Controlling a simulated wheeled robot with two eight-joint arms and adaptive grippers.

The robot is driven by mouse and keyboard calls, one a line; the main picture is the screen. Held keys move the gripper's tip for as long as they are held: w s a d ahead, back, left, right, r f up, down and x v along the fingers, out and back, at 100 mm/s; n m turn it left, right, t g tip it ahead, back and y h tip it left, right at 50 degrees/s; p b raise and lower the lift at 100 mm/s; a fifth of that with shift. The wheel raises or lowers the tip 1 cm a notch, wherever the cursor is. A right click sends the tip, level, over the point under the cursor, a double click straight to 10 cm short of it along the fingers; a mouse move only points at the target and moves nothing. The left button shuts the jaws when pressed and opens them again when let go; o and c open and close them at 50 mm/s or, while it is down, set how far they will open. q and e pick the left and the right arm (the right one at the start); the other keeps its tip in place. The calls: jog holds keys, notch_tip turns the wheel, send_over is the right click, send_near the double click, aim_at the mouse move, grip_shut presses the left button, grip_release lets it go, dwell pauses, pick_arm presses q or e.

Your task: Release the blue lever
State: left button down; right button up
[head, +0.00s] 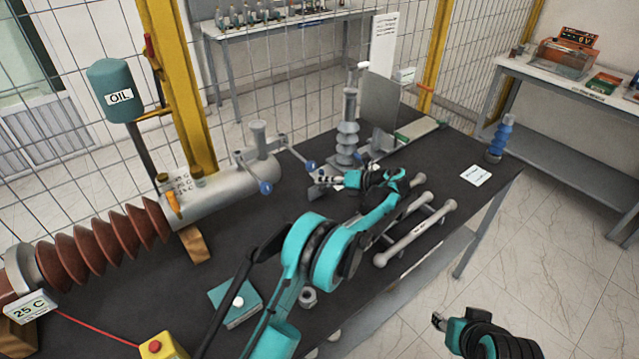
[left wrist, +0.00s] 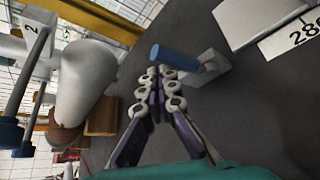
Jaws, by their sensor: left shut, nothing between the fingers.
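In the left wrist view, a blue lever (left wrist: 176,63) sticks out from a small grey mount, just beyond my fingertips. My left gripper (left wrist: 162,80) is shut and empty, with its tips close to the lever's side; I cannot tell whether they touch it. In the head view, my left gripper (head: 324,181) is over the dark table, in front of the grey ribbed insulator (head: 348,130). The lever by its tips is too small to make out surely there. My right gripper (head: 440,321) is at the lower right, off the table; its jaws are too small to judge.
A grey cylinder (head: 222,197) with blue-ended handles lies left of my left gripper, joined to a brown ribbed bushing (head: 100,240). Grey bars (head: 415,235) lie near the right table edge. A blue insulator (head: 499,138) stands at the far right corner.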

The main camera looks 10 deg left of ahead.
pick_arm(q)
jog(key=shift+w+d+r, duration=0.25)
jog(key=shift+w+d, duration=0.2)
jog(key=shift+w, duration=0.1)
jog(key=shift+w+d+r, duration=0.1)
jog(key=shift+w, duration=0.05)
jog(key=shift+d, duration=0.1)
dwell(0.4)
